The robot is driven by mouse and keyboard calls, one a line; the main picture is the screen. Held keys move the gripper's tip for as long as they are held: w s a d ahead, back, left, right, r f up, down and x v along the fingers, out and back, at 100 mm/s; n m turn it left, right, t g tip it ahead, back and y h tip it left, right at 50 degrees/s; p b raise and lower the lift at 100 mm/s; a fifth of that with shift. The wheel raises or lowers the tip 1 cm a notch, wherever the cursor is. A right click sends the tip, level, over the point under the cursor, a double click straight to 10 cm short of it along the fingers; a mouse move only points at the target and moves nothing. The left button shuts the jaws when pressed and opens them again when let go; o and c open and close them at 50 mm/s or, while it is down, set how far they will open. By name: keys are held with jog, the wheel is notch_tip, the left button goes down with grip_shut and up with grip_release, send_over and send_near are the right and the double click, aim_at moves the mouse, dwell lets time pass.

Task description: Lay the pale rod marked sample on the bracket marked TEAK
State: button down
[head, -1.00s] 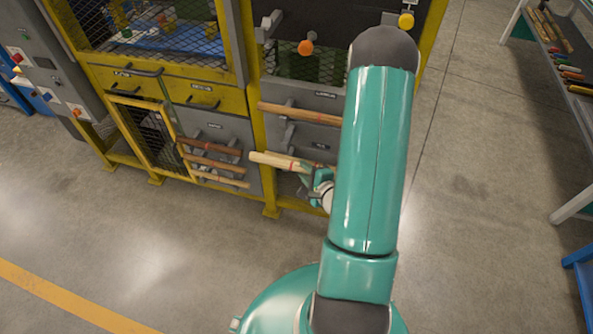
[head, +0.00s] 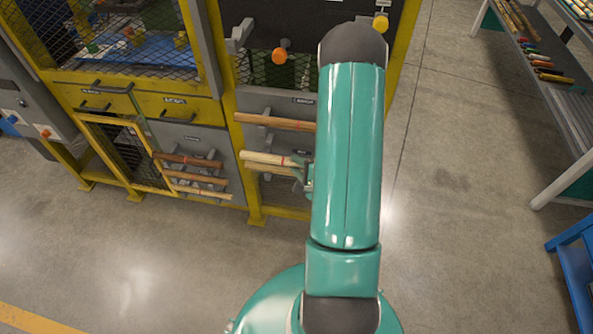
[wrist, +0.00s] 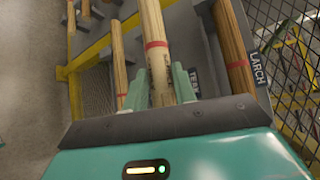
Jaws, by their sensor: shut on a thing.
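A pale rod with a red band (head: 262,158) is held level in front of the grey rack panel; it fills the middle of the wrist view (wrist: 153,42). My gripper (wrist: 162,87) is shut on it near one end, with a green finger on each side; my arm partly hides the gripper in the head view. Dark marks show on the rod by the fingers, too small to read. A label reading "TE…" (wrist: 193,82), partly covered by a finger, sits just right of the rod in the wrist view. Whether the rod touches the bracket cannot be told.
Another banded rod (wrist: 119,68) lies just below the held one. A browner rod (head: 275,122) rests above, by the LARCH label (wrist: 258,69). Several darker rods (head: 190,161) lie on brackets to the left. A rod shelf (head: 540,70) stands at right; the floor between is clear.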

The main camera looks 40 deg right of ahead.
jog(key=w+d+f, duration=0.3)
jog(key=w+d, duration=0.1)
jog(key=d, duration=0.2)
jog(key=shift+w, duration=0.25)
dwell(0.5)
